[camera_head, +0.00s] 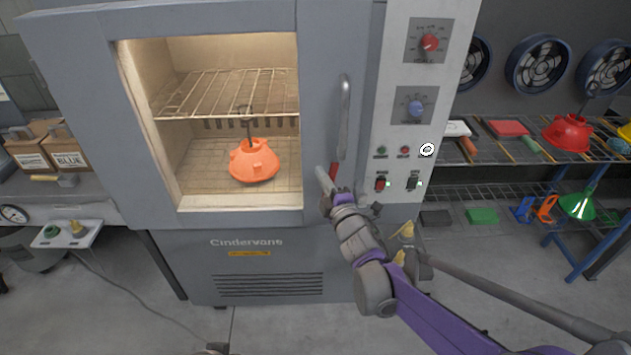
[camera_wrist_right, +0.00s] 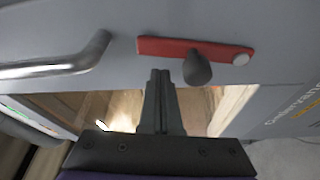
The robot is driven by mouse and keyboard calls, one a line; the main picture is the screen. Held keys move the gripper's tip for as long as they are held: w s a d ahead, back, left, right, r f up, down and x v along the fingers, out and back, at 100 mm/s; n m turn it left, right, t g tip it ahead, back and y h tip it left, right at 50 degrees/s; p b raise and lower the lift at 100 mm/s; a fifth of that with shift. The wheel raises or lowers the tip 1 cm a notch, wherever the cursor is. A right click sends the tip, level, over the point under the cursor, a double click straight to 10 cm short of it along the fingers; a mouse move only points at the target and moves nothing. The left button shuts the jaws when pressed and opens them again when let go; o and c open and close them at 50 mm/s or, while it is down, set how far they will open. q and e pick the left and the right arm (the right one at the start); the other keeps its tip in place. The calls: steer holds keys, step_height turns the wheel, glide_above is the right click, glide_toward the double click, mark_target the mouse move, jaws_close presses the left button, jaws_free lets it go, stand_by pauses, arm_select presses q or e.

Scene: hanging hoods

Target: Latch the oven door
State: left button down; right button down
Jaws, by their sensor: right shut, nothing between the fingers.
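The oven door (camera_head: 318,60) is a grey front with a lit window and a vertical bar handle (camera_head: 344,115). It looks closed, but I cannot tell whether it is fully flush. The red latch (camera_head: 335,170) is on the front just below the handle, partly hidden by my right gripper. In the right wrist view, the latch (camera_wrist_right: 165,46) is a flat red bar with a dark knob (camera_wrist_right: 197,68) and a round pale pivot at one end. My right gripper (camera_wrist_right: 160,73) is shut and empty, its tips close beside the knob; contact is unclear. My left gripper is not in view.
An orange hood (camera_head: 254,162) is inside the oven below a wire rack (camera_head: 225,93). A control panel (camera_head: 410,110) with knobs and switches is right of the door. Shelves (camera_head: 540,152) with coloured hoods stand at right. A small white stand (camera_head: 66,235) is at left.

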steer(key=shift+d+f, duration=0.1)
steer(key=shift+d, duration=0.5)
steer(key=shift+d, duration=0.1)
steer(key=shift+d+m, duration=0.2)
steer(key=shift+m, duration=0.2)
